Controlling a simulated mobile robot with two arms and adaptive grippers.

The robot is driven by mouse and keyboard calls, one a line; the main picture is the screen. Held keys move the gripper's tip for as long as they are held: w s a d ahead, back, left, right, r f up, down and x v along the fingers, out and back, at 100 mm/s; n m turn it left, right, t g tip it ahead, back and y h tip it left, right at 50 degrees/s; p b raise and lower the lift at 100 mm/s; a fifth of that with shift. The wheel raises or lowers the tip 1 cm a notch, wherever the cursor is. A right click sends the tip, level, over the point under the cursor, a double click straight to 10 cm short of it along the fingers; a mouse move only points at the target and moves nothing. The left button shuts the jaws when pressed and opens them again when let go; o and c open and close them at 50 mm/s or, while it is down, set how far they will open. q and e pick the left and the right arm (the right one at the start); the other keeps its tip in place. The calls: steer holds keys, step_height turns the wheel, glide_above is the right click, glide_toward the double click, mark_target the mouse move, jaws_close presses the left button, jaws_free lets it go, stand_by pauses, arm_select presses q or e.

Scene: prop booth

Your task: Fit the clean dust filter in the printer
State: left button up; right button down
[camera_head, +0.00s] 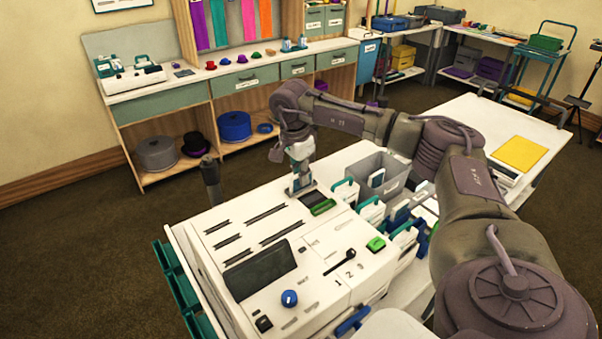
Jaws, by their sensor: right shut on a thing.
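The printer (310,240) is a large white machine with dark slots, a dark panel and a blue knob on its top. My right gripper (300,184) points down at the far end of the printer's top, beside a green piece (322,206). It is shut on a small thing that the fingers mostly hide. I cannot tell whether this is the clean dust filter, or whether it sits in the printer. My left gripper is not in view.
White pieces with teal handles (371,211) stand in a row at the printer's right. A grey bin (392,166) stands behind them. A yellow sheet (520,153) lies on the white table at right. A shelf counter (240,75) lines the back wall.

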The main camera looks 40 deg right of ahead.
steer(key=shift+f, duration=0.1)
steer(key=c, duration=1.1)
jaws_free()
steer(key=shift+c, duration=0.2)
step_height(320, 180, up, 12)
steer(key=a, duration=0.1)
steer(key=shift+a, duration=0.25)
steer(key=shift+f, duration=0.1)
